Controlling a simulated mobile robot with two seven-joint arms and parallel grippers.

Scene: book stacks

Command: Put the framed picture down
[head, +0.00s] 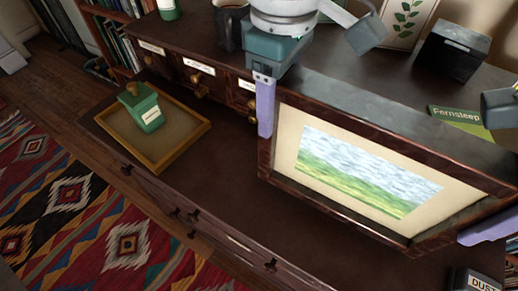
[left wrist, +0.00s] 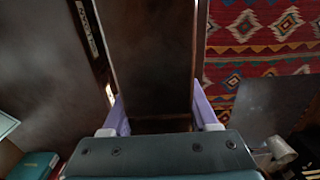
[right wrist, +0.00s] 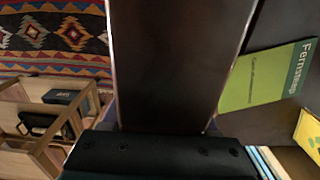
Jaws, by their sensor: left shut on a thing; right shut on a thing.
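The framed picture (head: 365,172) has a dark brown frame, a cream mat and a landscape of sky and green field. It is held upright, tilted in the head view, over the dark desk surface. My left gripper (head: 265,105) is shut on the frame's left end. My right gripper (head: 488,228) is shut on its right end, partly cut off at the picture edge. The frame's dark edge lies between the fingers in the left wrist view (left wrist: 152,60) and the right wrist view (right wrist: 175,65). Whether its lower edge touches the desk I cannot tell.
A green Fernsleep book (head: 460,122), a black box (head: 453,50) and a dark mug (head: 231,25) are on the raised back shelf. The desk's middle (head: 220,190) is clear.

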